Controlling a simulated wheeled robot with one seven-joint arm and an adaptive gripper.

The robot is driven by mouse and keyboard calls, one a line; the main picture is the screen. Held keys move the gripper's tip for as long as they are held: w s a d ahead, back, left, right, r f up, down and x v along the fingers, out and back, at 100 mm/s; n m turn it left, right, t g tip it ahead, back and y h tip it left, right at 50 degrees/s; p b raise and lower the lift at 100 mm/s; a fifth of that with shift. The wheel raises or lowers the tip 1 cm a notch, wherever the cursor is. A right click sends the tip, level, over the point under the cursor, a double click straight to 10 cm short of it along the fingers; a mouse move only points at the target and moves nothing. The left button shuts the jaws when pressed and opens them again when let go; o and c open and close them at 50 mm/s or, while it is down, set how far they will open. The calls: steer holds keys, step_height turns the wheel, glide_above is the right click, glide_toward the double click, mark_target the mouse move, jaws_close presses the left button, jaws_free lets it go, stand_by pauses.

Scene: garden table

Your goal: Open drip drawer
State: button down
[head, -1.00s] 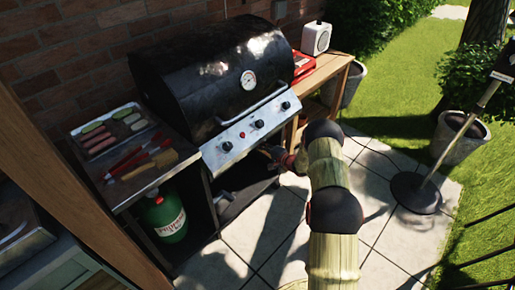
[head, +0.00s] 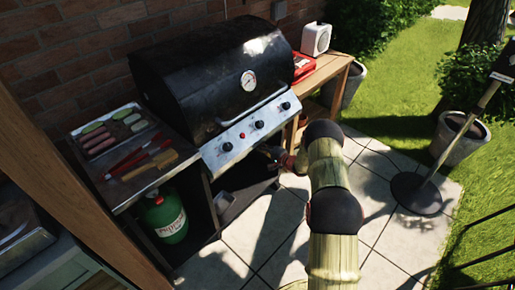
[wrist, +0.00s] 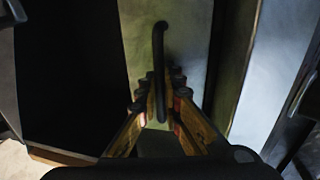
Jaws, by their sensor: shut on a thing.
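The grill (head: 232,75) stands against the brick wall with its black lid down. In the wrist view, a pale metal front panel (wrist: 190,35), which looks like the drip drawer's front, carries a dark curved bar handle (wrist: 158,45). My gripper (wrist: 160,97) has its two fingers closed on either side of this handle. In the head view, my gripper (head: 272,153) is low in front of the grill, below the knob panel (head: 250,133). It is small and dark there, and the drawer is mostly hidden in shadow. How far the drawer stands out cannot be told.
A green gas bottle (head: 164,217) stands under the left side shelf, which holds a food tray (head: 113,130) and tools (head: 150,158). A wooden bench (head: 327,70) is at the right. A stand base (head: 416,193) sits on the paving, which is mostly clear.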

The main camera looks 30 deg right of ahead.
steer(key=f+p+v, duration=0.2)
steer(key=p+v, duration=0.1)
steer(key=v, duration=0.9)
steer(key=s+f+p+v, duration=0.1)
steer(key=f+p+v, duration=0.2)
steer(key=v, duration=1)
steer(key=shift+s+d+f+p, duration=0.25)
steer(key=shift+s+p, duration=0.15)
steer(key=shift+p, duration=0.4)
steer(key=c, duration=2.3)
jaws_free()
steer(key=shift+r, duration=0.1)
steer(key=v, duration=1.2)
